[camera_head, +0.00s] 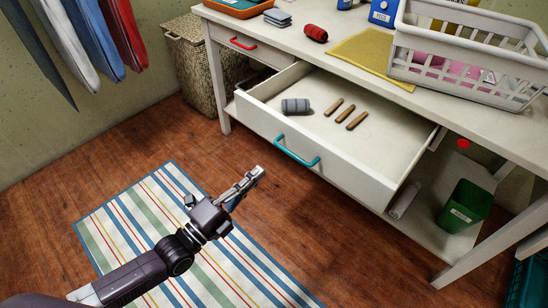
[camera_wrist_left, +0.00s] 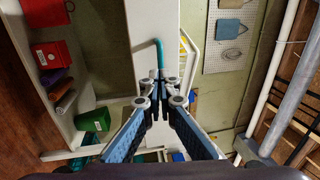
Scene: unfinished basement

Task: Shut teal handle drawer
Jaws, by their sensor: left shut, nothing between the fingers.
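The white drawer (camera_head: 345,165) with the teal handle (camera_head: 296,152) is pulled well out from the white table. A grey roll (camera_head: 296,106) and several brown wooden pieces (camera_head: 345,113) lie inside it. My left gripper (camera_head: 256,172) is shut and empty, in front of the drawer and a little left of the teal handle, apart from it in the head view. In the left wrist view the left gripper (camera_wrist_left: 160,98) is shut, and the teal handle (camera_wrist_left: 160,52) shows just beyond its fingertips. My right gripper is not in view.
A closed drawer with a red handle (camera_head: 243,43) is at the upper left of the table (camera_head: 300,45). A white basket (camera_head: 470,60) and yellow cloth (camera_head: 372,58) are on top. A green bin (camera_head: 465,206) stands on the lower shelf. A striped rug (camera_head: 165,235) lies on the floor.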

